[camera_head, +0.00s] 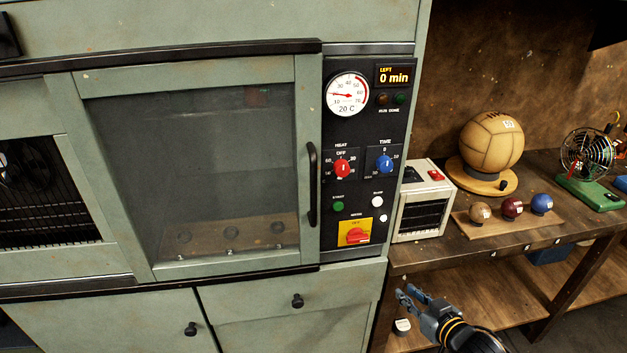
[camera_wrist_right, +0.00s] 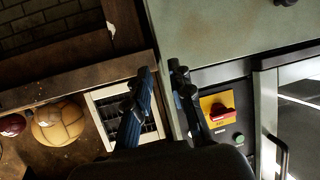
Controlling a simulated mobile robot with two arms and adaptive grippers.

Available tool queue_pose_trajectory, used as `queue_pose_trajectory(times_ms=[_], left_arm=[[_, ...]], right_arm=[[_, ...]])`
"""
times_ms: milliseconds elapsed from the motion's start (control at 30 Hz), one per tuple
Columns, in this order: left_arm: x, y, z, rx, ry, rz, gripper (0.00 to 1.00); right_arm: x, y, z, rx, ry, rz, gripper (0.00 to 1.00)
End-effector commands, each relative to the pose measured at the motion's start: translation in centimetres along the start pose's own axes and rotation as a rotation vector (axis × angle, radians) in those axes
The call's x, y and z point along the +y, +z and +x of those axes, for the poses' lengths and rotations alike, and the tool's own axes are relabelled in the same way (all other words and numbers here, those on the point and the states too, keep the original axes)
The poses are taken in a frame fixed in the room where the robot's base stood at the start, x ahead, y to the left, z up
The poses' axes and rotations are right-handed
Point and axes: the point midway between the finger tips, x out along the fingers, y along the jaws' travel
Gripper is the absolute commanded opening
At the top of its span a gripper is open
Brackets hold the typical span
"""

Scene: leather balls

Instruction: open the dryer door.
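The dryer is a grey-green cabinet with a framed glass door (camera_head: 200,165), which looks closed. A black vertical handle (camera_head: 312,185) is on the door's right side. The door's edge also shows in the right wrist view (camera_wrist_right: 268,125). Right of the door is a black control panel (camera_head: 367,225) with a gauge at 20 C, a display reading 0 min, knobs and a red switch on a yellow plate. My right gripper (camera_head: 409,293) is below and right of the panel, away from the handle. In the right wrist view its fingers (camera_wrist_right: 162,75) are apart and empty. My left gripper is not in view.
A small beige heater-like box (camera_head: 425,205), a large leather ball (camera_head: 492,143) on a stand, several small balls and a green-based fan (camera_head: 590,165) stand on the wooden bench (camera_head: 460,250). Lower cabinet doors with black knobs (camera_head: 297,300) are below the dryer.

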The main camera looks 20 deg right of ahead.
Motion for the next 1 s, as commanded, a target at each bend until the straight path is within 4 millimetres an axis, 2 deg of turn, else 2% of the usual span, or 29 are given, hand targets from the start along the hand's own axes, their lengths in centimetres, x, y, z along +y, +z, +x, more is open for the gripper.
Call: queue_pose_trajectory(times_ms=[33, 100, 200, 300, 400, 533, 767, 1000], left_arm=[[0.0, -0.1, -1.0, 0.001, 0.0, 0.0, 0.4], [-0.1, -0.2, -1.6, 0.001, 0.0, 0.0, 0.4], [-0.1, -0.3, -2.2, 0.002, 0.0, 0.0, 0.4], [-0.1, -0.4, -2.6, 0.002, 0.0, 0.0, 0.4], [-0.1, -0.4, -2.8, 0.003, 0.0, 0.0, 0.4], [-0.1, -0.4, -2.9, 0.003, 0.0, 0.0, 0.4], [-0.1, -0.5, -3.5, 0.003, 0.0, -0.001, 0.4], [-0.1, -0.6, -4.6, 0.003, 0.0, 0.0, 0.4]], right_arm=[[-1.7, -6.2, -1.6, 0.082, -0.056, -0.013, 0.21], [-4.4, -12.6, -3.8, 0.176, -0.131, -0.02, 0.21], [-8.4, -19.3, -7.5, 0.276, -0.24, -0.028, 0.21], [-11.7, -23.4, -10.7, 0.339, -0.328, -0.035, 0.21], [-13.6, -25.4, -12.6, 0.37, -0.38, -0.039, 0.21], [-14.4, -26.3, -13.2, 0.384, -0.401, -0.04, 0.21], [-15.1, -27.2, -11.6, 0.388, -0.4, -0.038, 0.21], [-16.4, -28.5, -8.7, 0.388, -0.4, -0.039, 0.21]])
